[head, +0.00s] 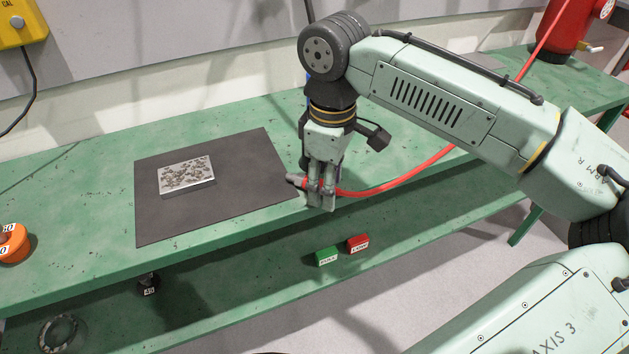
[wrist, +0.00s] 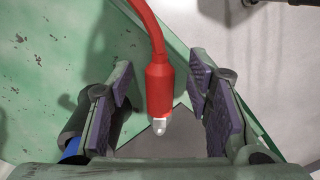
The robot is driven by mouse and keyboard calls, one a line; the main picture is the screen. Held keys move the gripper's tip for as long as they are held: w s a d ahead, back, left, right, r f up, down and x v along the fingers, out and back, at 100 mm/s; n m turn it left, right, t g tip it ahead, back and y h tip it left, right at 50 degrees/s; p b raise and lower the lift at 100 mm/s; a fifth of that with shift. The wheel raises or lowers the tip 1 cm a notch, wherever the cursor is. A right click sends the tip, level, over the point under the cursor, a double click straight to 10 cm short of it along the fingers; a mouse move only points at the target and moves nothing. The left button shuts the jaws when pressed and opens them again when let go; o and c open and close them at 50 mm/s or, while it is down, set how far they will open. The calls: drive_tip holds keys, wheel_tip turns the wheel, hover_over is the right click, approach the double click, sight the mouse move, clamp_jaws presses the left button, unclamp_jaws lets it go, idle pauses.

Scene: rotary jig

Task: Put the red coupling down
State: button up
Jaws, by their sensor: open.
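The red coupling (wrist: 160,88), a red sleeve with a pale metal tip, hangs on the end of a red hose (wrist: 147,22) in the wrist view. My gripper (wrist: 160,84) is open, with its purple-padded fingers on either side of the coupling and a visible gap on both sides. In the head view my gripper (head: 318,188) is low at the bench's front edge, by the right side of the dark mat (head: 235,215). The coupling's end (head: 296,180) pokes out left of the fingers; the rest is mostly hidden. I cannot tell whether it touches the bench.
A speckled metal block (head: 187,175) lies on the mat. The red hose (head: 400,180) runs right towards a red tank (head: 572,28). An orange round part (head: 12,243) is at far left. Green (head: 327,256) and red (head: 358,243) labelled blocks sit on the lower shelf.

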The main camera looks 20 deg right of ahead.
clamp_jaws()
idle(0.5)
drive_tip(key=shift+r, duration=0.1)
